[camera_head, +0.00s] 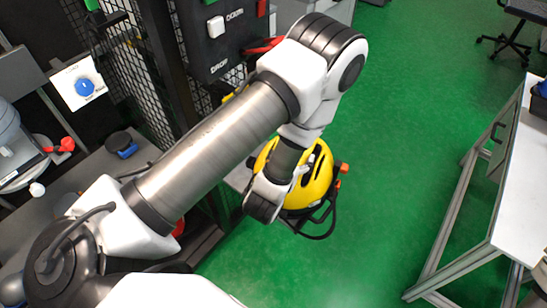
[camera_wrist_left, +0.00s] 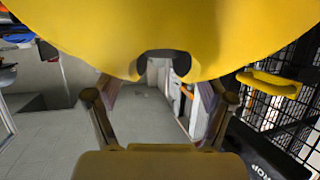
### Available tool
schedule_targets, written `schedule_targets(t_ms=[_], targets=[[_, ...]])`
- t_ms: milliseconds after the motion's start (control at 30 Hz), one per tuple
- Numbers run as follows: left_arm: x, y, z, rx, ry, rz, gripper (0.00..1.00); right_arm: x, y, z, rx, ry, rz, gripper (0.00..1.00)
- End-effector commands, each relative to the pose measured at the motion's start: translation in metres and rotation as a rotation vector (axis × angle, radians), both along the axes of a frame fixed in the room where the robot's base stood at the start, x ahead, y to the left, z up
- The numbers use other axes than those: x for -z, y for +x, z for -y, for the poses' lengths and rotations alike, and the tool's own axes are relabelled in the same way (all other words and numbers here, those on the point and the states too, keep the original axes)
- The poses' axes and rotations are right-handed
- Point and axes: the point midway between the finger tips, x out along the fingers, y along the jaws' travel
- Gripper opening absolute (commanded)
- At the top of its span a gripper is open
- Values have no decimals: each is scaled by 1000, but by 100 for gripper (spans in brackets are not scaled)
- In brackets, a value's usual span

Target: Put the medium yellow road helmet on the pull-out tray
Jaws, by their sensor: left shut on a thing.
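The yellow helmet (camera_head: 320,182), with dark vents and black straps hanging below it, is at the middle of the head view beside the drop tower, above the green floor. My left gripper is shut on it; the wrist and the helmet hide its fingers in the head view. In the left wrist view the helmet (camera_wrist_left: 120,30) fills the top, and the two fingers (camera_wrist_left: 160,98) reach up to its rim. A small part of a grey flat surface (camera_head: 239,178) shows left of the helmet; I cannot tell if it is the pull-out tray. My right gripper is not in view.
The tower's black mesh (camera_head: 128,75) and its control panel (camera_head: 225,42) marked DROP stand left of and behind the helmet. A yellow handle (camera_wrist_left: 268,84) shows by the mesh. A white table (camera_head: 525,190) stands at right. Open green floor (camera_head: 400,130) lies between.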

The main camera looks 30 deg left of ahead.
Motion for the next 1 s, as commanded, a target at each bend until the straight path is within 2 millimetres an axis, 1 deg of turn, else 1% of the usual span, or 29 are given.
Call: schedule_targets(t_ms=[33,100,200,333,400,467,567,700,767,800,833,867,1000], targets=[[29,-15,-7,-24,0,-3,11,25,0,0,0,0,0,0],[47,-34,-16,-56,0,7,11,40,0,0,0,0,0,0],[65,-58,-27,-90,-1,18,11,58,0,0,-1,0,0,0],[75,-78,-35,-114,-2,31,11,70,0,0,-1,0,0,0],[77,-83,-37,-118,-2,35,11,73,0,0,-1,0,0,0],[78,-83,-39,-122,-3,39,11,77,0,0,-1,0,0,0],[81,-72,-43,-127,-4,45,11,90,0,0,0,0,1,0],[89,-47,-52,-128,-6,47,11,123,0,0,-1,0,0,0],[90,-37,-56,-127,-6,48,11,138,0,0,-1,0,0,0],[87,-30,-58,-126,-7,48,11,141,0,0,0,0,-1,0],[79,-21,-61,-128,-8,48,11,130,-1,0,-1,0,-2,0],[79,-13,-65,-128,-7,46,11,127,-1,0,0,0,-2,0],[83,24,-77,-125,-5,45,11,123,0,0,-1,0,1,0]])
